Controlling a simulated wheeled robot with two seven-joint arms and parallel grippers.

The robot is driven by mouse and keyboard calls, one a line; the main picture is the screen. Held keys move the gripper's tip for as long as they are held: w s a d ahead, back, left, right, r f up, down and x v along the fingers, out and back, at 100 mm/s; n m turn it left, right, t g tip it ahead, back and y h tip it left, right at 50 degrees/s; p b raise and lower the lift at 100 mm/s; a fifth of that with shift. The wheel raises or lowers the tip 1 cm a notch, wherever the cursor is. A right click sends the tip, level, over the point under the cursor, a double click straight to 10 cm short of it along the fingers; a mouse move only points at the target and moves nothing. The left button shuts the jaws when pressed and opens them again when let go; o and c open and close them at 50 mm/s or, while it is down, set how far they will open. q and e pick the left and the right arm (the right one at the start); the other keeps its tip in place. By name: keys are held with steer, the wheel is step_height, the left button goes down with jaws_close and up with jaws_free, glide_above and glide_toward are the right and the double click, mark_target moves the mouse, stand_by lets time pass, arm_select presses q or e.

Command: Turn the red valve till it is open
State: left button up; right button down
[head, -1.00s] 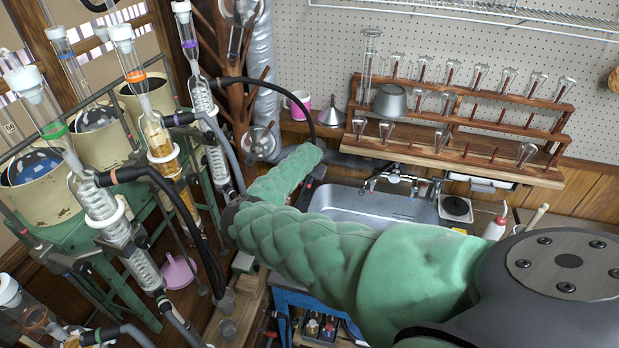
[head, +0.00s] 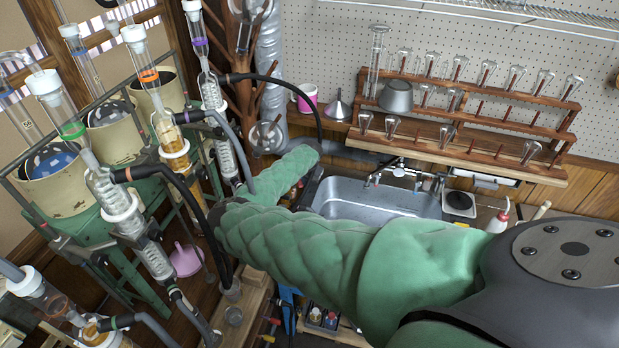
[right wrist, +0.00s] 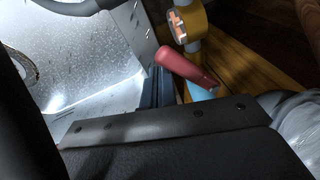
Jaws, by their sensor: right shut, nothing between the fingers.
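The red valve handle (right wrist: 185,67) shows in the right wrist view as a thick red lever. It lies at a slant beside a yellow fitting (right wrist: 190,20) and above a light blue pipe (right wrist: 200,92). My right gripper (right wrist: 160,88) is shut and empty; its dark fingers show just left of the lever. I cannot tell whether they touch it. In the head view my green-sleeved right arm reaches across the picture and bends back toward the sink. I cannot make out the red valve there. My left gripper is not in view.
A steel sink (head: 372,198) lies close to my right arm, with a tap (head: 398,167) behind it. Glass reflux columns (head: 120,200) on a green stand (head: 70,235) crowd the left. A wooden rack (head: 470,105) of glassware stands at the back.

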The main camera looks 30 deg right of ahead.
steer(key=shift+w+a+p, duration=0.15)
steer(key=shift+a+p, duration=0.2)
steer(key=shift+a, duration=0.8)
steer(key=shift+w+a, duration=0.25)
steer(key=shift+a, duration=0.3)
steer(key=shift+w+a, duration=0.25)
steer(key=shift+a, duration=0.3)
steer(key=shift+s+d+r, duration=0.1)
steer(key=shift+d+r, duration=0.05)
steer(key=shift+r, duration=0.6)
steer(key=shift+s+d+r, duration=0.1)
steer(key=shift+d+r, duration=0.05)
steer(key=shift+r, duration=0.65)
steer(key=shift+s+d+r, duration=0.1)
steer(key=shift+d+r, duration=0.05)
steer(key=shift+r, duration=0.6)
